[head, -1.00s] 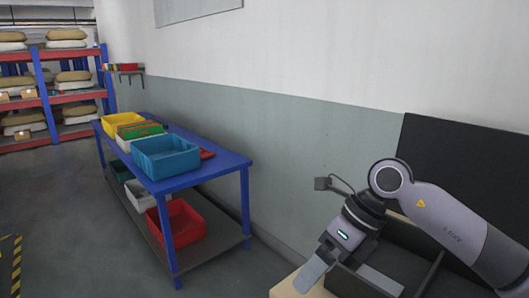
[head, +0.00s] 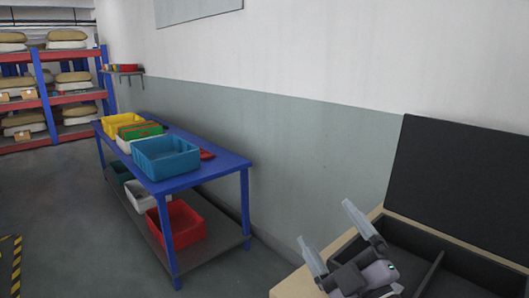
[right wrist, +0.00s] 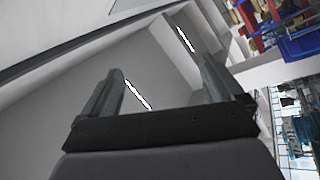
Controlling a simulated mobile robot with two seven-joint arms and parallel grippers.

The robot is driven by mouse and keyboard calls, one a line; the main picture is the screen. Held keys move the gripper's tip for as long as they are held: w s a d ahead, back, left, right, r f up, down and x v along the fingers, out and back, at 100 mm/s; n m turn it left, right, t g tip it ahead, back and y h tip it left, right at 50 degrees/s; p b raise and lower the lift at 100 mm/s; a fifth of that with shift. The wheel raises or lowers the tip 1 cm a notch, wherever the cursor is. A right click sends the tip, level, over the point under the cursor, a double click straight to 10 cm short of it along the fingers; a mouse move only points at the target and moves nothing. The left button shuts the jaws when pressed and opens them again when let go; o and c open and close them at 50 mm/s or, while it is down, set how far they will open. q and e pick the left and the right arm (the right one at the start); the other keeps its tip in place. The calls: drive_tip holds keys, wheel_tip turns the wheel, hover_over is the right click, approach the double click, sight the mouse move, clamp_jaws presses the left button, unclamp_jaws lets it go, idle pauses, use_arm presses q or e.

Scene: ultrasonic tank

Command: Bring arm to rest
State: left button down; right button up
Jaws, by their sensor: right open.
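My right gripper (head: 326,222) is at the lower right of the head view, its two pale fingers pointing up and to the left. The fingers are wide apart with nothing between them. In the right wrist view the gripper (right wrist: 157,66) also shows spread, empty fingers against the wall and ceiling. It is in front of the left end of an open box (head: 470,270) with a dark lining and a wooden rim; I cannot tell whether they touch. My left gripper is in neither view.
The box's black lid (head: 460,180) stands up near the wall. A blue table (head: 210,173) stands left of it, with a blue bin (head: 166,158) and other bins on top and a red bin (head: 180,225) below. Racks (head: 75,98) stand far left. The floor between is clear.

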drive_tip(key=s+d+f+m+g+h, duration=0.3)
drive_tip(key=d+f+m+h, duration=0.15)
drive_tip(key=f, duration=0.35)
drive_tip(key=s+d+f+m+g+h, duration=0.2)
drive_tip(key=d+f+m+g+h, duration=0.15)
drive_tip(key=d+f+m, duration=0.35)
drive_tip(key=s+f+m+g, duration=0.1)
drive_tip(key=s+f+g, duration=0.5)
drive_tip(key=s, duration=0.4)
drive_tip(key=s+f+m+g, duration=0.1)
drive_tip(key=s+f+g, duration=0.3)
drive_tip(key=s+f, duration=0.45)
drive_tip(key=w+a+f+t+y+b, duration=0.1)
drive_tip(key=w+f+t, duration=0.3)
drive_tip(key=f, duration=0.5)
drive_tip(key=shift+w+a+t, duration=0.2)
drive_tip(key=shift+a+t, duration=0.35)
drive_tip(key=shift+t, duration=0.7)
drive_tip(key=shift+f+n, duration=0.1)
drive_tip(key=shift+n, duration=0.15)
